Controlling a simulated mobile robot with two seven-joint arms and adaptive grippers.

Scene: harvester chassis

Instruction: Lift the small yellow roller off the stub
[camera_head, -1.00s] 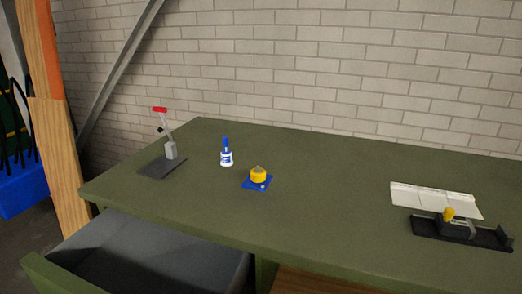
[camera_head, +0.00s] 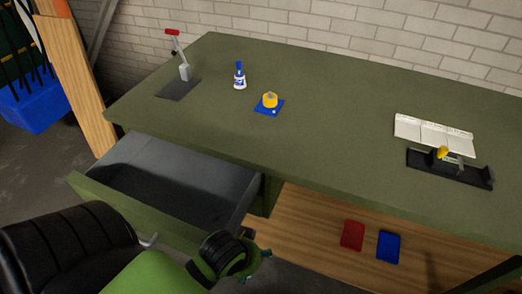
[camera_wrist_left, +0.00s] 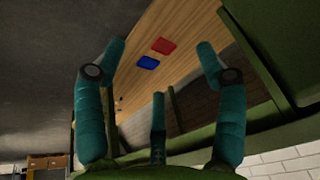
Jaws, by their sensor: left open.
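The small yellow roller (camera_head: 269,101) sits on a blue plate (camera_head: 261,110) on the green table. A small grey tip, seemingly the stub, shows at the roller's top. My left gripper (camera_head: 257,266) is at the bottom of the head view, in front of the table and well away from the roller. In the left wrist view the gripper's fingers (camera_wrist_left: 160,50) are spread open with nothing between them. The roller is not in the wrist view. My right gripper is not in view.
The table has an open drawer (camera_head: 225,197) near my left arm. A blue-white bottle (camera_head: 239,80) and a red-handled clamp (camera_head: 185,72) stand left of the roller. A black fixture with white panels (camera_head: 435,136) is at right. Red (camera_head: 352,235) and blue (camera_head: 388,246) pads lie on a lower wooden shelf.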

